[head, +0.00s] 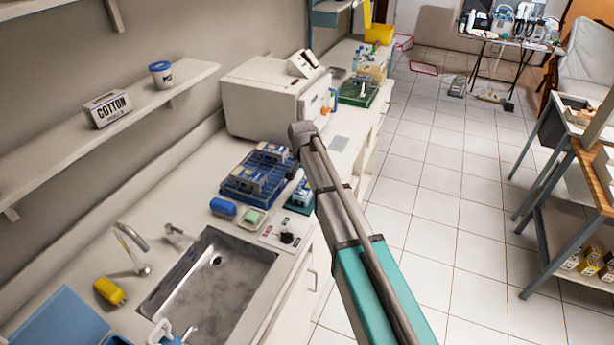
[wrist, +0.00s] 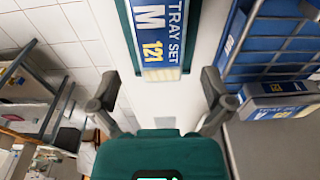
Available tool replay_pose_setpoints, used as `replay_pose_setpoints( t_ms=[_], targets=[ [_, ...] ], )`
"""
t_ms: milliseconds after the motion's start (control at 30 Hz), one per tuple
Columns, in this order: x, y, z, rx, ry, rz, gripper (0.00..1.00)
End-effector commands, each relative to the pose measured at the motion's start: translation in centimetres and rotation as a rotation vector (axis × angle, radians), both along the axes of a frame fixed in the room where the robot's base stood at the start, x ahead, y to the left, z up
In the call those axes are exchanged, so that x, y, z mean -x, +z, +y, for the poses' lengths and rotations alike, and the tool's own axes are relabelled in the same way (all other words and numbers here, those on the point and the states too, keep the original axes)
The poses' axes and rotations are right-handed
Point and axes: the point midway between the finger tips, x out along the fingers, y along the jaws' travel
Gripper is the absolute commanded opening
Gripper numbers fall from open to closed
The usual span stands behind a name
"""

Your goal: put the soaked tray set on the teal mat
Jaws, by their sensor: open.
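A blue-and-white box labelled TRAY SET M 121 (wrist: 154,38) shows in the wrist view, with a dark teal mat (wrist: 128,30) visible along its left side. It appears to lie on this mat. In the head view a blue tray set (head: 302,192) sits on the teal mat (head: 293,209) beside the counter's front edge. My gripper (wrist: 160,88) is open and empty, its fingers spread at the near end of the M box with gaps on both sides. In the head view my arm hides the gripper. Whether the box is wet cannot be told.
A blue rack (head: 232,190) holding several tray sets stands left of the mat. A blue sponge (head: 223,207), a green block (head: 253,215) and a sink (head: 212,285) lie nearer. A white box-shaped appliance (head: 262,97) stands behind.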

Motion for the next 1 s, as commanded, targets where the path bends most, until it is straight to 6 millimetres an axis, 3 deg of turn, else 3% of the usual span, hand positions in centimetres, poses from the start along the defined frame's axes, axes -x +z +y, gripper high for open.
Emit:
replay_pose_setpoints(
  t_ms=[600, 1000],
  targets=[
    [0.6, 5.5, 0.2, 0.0, -0.001, 0.0, 1.0],
    [0.8, 6.7, 0.2, 0.0, -0.001, 0.0, 1.0]
  ],
)
